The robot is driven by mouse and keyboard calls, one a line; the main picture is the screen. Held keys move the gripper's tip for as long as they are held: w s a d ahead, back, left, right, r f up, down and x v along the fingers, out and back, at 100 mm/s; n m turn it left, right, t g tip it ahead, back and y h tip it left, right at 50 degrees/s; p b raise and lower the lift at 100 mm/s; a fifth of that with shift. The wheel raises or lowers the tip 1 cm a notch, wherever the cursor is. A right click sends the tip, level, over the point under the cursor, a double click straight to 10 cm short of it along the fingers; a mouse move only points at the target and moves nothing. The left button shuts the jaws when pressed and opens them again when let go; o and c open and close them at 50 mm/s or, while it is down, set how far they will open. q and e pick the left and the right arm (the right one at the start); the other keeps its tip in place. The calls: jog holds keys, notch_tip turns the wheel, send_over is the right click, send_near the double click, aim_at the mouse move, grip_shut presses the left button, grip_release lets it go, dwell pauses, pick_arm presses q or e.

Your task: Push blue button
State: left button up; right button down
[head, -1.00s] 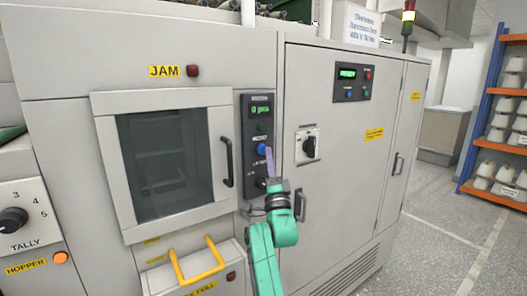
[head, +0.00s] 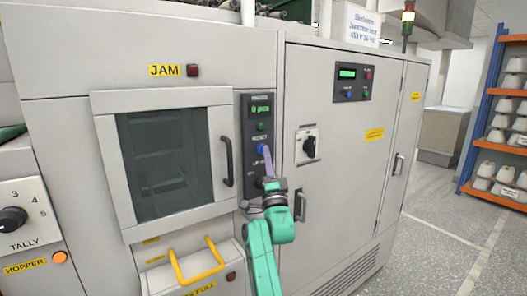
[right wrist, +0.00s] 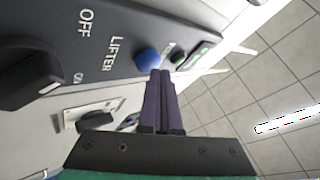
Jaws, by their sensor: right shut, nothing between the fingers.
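The blue button (head: 261,148) is on a dark upright control panel to the right of the windowed door. It is a round blue knob and also shows in the right wrist view (right wrist: 148,60), near the "LIFTER" lettering. My right gripper (head: 267,148) is shut and empty, with its purple fingers pointing up at the panel. In the right wrist view its fingertips (right wrist: 161,74) are right beside the button's edge, and I cannot tell whether they touch it. My left gripper is not in view.
A green button (head: 262,126) and a green display (head: 260,109) are above the blue button. A dark rotary knob (right wrist: 30,75) is below it. The door handle (head: 227,161) stands out to the left. A second panel (head: 352,82) with small buttons is on the right cabinet.

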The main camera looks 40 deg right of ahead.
jog(key=shift+w, duration=0.35)
dwell(0.3)
jog(key=shift+s, duration=0.1)
jog(key=shift+s+a, duration=0.1)
jog(key=shift+s, duration=0.65)
jog(key=s, duration=0.1)
jog(key=s+p, duration=0.1)
jog(key=s, duration=0.3)
jog(key=shift+a, duration=0.25)
dwell(0.7)
